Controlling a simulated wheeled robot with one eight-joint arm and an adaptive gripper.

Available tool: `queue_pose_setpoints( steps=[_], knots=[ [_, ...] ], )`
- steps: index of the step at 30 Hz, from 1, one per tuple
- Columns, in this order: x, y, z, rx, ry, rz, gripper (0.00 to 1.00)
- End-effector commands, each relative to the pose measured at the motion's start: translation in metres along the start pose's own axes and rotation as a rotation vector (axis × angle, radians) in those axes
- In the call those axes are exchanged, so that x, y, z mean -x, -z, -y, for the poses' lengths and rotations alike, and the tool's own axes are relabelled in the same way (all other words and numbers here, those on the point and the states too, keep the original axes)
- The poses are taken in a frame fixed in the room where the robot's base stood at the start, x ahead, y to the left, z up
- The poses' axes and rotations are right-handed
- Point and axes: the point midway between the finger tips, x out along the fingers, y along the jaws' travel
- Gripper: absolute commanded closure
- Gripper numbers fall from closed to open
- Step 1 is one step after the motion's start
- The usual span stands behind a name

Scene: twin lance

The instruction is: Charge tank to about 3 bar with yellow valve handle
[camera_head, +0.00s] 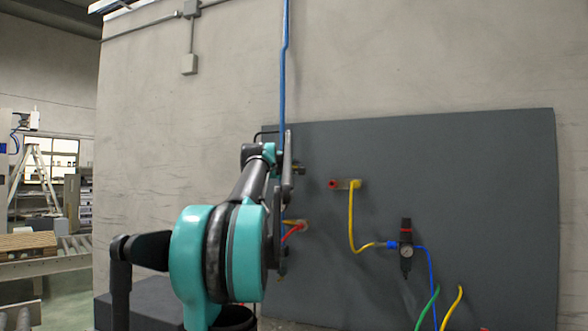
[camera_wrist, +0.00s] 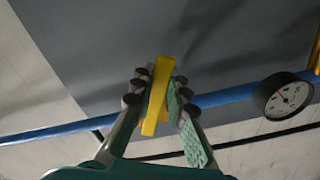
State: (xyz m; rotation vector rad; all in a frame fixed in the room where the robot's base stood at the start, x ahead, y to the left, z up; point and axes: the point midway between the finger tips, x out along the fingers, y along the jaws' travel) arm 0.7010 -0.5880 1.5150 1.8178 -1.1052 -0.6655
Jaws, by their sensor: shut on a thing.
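The yellow valve handle (camera_wrist: 157,97) stands between the two fingers of my gripper (camera_wrist: 154,100) in the wrist view, slightly tilted. My gripper is shut on it, with a finger against each side. A round gauge (camera_wrist: 285,96) with a white dial and black rim is to the right of the gripper in the wrist view. Its needle shows, but the scale is too small to read. In the head view my arm hides the handle and the gauge. The tank cannot be made out in either view.
A dark grey panel (camera_head: 450,190) stands against the concrete wall. It carries a yellow hose (camera_head: 351,220), a black regulator (camera_head: 406,246) and a blue hose (camera_head: 430,275). A blue pipe (camera_head: 283,80) runs down the wall; a blue line (camera_wrist: 60,128) passes behind my gripper.

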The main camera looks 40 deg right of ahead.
Motion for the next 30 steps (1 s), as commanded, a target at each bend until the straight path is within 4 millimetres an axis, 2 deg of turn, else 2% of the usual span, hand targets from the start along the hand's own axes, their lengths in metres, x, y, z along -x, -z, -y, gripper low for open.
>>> queue_pose_setpoints(
  steps=[7,21,30],
  knots=[
    [0.000,0.000,-0.007,0.087,0.000,0.000,1.00],
    [0.000,0.005,-0.028,0.390,0.000,0.001,1.00],
    [0.000,0.009,-0.035,0.489,0.000,0.000,1.00]
  ],
)
